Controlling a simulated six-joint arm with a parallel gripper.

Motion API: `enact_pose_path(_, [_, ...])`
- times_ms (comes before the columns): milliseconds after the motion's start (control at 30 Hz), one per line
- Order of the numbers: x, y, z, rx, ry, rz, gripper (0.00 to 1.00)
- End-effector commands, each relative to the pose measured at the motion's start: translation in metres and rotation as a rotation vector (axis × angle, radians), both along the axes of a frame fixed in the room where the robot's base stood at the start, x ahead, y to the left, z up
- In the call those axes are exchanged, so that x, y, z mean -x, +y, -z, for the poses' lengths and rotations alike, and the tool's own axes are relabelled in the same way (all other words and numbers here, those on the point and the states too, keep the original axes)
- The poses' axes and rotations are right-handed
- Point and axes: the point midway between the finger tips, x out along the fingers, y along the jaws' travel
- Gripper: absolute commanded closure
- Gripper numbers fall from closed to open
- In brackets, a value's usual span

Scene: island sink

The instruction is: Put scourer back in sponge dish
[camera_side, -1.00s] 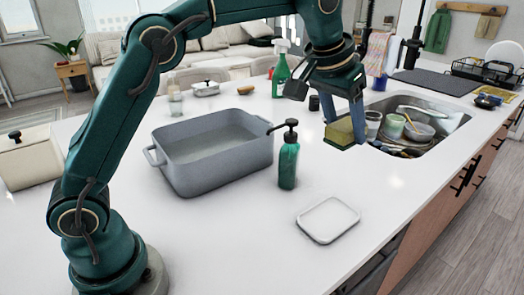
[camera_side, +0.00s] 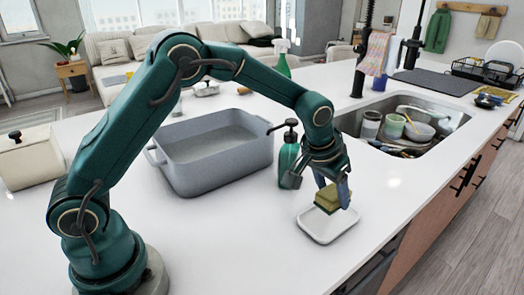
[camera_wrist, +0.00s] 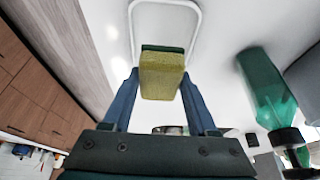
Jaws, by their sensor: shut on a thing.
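The scourer (camera_side: 328,198) is a yellow sponge block with a dark green layer. My gripper (camera_side: 333,199) is shut on it and holds it over the sponge dish. The sponge dish (camera_side: 316,233) is a shallow white tray with a raised rim on the counter near the front edge. The scourer covers the dish's back part in the side view; I cannot tell whether it touches the dish. In the wrist view the scourer (camera_wrist: 162,75) sits between my two blue fingers, with the dish's white rim (camera_wrist: 133,22) around and beyond it.
A green soap pump bottle (camera_side: 288,160) stands close behind my gripper, left of it. A grey basin (camera_side: 215,160) is further left. The sink (camera_side: 430,125) with dishes is at the back right. The counter right of the dish is clear.

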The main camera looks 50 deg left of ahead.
Motion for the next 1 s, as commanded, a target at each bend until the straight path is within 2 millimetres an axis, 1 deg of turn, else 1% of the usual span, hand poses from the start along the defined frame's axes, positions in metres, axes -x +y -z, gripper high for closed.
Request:
enact_pose_path(33, [0.0, 0.0, 0.006, -0.001, 0.002, 0.0, 0.93])
enact_pose_path(167, [0.0, 0.0, 0.018, -0.001, 0.003, 0.0, 0.93])
enact_pose_path(300, [0.0, 0.0, 0.038, -0.001, 0.003, 0.0, 0.93])
enact_pose_path(367, [0.0, 0.0, 0.044, -0.001, 0.002, 0.0, 0.93])
enact_pose_path(800, [0.0, 0.0, 0.049, -0.001, 0.0, 0.0, 0.93])
enact_pose_path(833, [0.0, 0.0, 0.049, 0.0, -0.001, 0.0, 0.3])
enact_pose_path(1000, [0.0, 0.0, 0.049, 0.0, -0.001, 0.0, 0.29])
